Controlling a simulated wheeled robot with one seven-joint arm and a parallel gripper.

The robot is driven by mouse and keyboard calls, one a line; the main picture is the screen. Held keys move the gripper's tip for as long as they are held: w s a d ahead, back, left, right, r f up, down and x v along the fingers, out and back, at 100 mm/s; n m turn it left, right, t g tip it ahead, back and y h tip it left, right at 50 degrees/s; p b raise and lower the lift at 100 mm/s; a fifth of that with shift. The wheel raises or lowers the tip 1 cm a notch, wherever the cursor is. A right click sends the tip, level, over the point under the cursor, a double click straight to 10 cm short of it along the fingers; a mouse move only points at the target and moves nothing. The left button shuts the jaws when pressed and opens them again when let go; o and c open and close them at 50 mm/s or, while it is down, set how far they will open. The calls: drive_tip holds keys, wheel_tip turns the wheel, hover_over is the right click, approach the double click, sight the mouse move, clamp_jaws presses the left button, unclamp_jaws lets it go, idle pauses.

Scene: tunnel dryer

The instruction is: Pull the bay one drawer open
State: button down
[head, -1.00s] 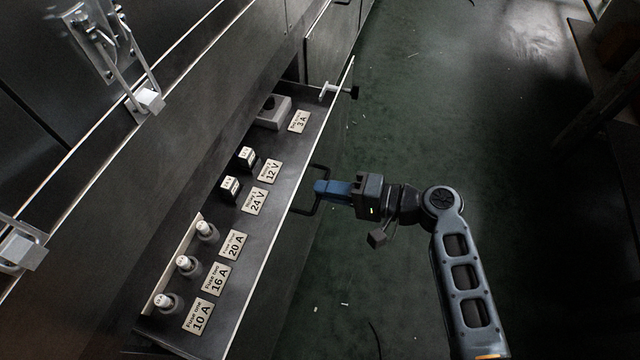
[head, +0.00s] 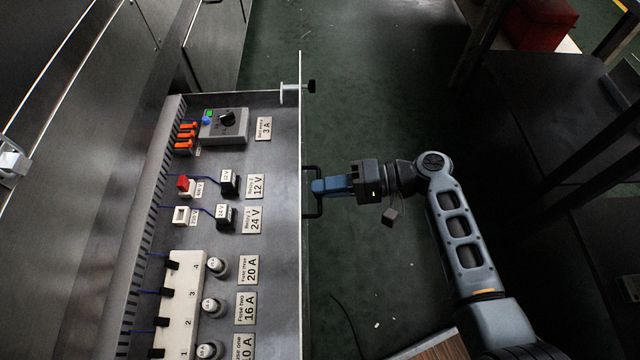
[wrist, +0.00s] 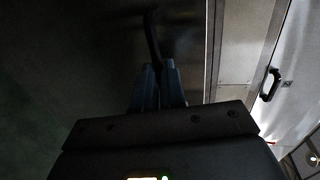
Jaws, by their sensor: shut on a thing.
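The drawer (head: 285,215) stands well out from the cabinet, its inside open to view from above. Inside it are labelled fuses, relays and a grey unit with a dial. Its thin front panel runs along the right side, with a black bar handle (head: 311,209) on the outer face. My gripper (head: 318,186) is shut on this handle with its blue fingers. In the dark wrist view the blue fingers (wrist: 158,85) close around the black handle bar (wrist: 152,40).
A clamp with a black knob (head: 298,87) sits at the far end of the drawer front. The green floor (head: 370,70) is clear beyond it. Dark tables and a red box (head: 540,22) stand at the right. A wooden-topped thing (head: 440,345) shows at the bottom.

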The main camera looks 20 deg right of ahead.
drive_tip(key=c, duration=1.2)
unclamp_jaws()
drive_tip(key=p+v, duration=0.1)
drive_tip(key=v, duration=0.6)
drive_tip(key=shift+s+d, duration=0.1)
drive_tip(key=shift+d, duration=0.3)
